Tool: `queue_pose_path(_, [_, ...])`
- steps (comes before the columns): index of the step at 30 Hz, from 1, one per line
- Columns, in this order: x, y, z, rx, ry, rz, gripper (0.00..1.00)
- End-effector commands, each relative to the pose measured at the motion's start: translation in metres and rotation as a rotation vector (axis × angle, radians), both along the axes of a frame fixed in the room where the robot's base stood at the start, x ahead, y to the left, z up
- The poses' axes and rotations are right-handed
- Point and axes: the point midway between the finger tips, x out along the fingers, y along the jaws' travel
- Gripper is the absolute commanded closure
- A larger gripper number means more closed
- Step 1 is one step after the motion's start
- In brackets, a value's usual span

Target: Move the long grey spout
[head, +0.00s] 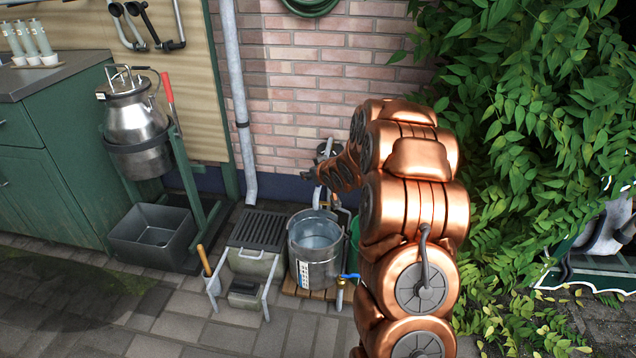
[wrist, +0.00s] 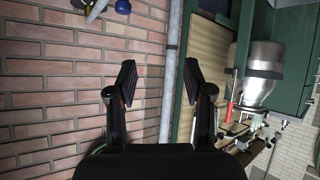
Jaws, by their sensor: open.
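In the head view, bent tubes hang on the tan panel at the top left, cut by the picture's edge. One is a pale grey bent tube (head: 123,35) with dark fittings; beside it is a black bent tube (head: 151,27). I cannot tell for sure which piece is the long grey spout. My gripper (wrist: 161,76) is open and empty in the wrist view, its two dark fingers apart before the brick wall and grey downpipe. In the head view my copper arm reaches toward the wall, and the fingers are not clear there.
The grey downpipe (head: 237,90) runs down the brick wall. A steel churn (head: 138,125) stands in a green frame above a grey basin (head: 152,236). A metal bucket (head: 314,262) stands below my arm. Green cabinets (head: 45,180) are left, leafy growth (head: 530,130) right.

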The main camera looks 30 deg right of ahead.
Motion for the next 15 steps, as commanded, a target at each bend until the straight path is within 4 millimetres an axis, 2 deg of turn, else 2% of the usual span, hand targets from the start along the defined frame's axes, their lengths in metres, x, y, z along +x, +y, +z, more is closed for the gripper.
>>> queue_pose_path(1, [0.008,-0.012,-0.018,0.007,-0.041,0.007,0.49])
queue_pose_path(7, [0.029,-0.043,-0.051,0.034,-0.226,0.059,0.49])
queue_pose_path(11, [0.033,-0.060,-0.072,0.056,-0.343,0.096,0.49])
queue_pose_path(15, [0.029,-0.072,-0.092,0.085,-0.448,0.131,0.49])
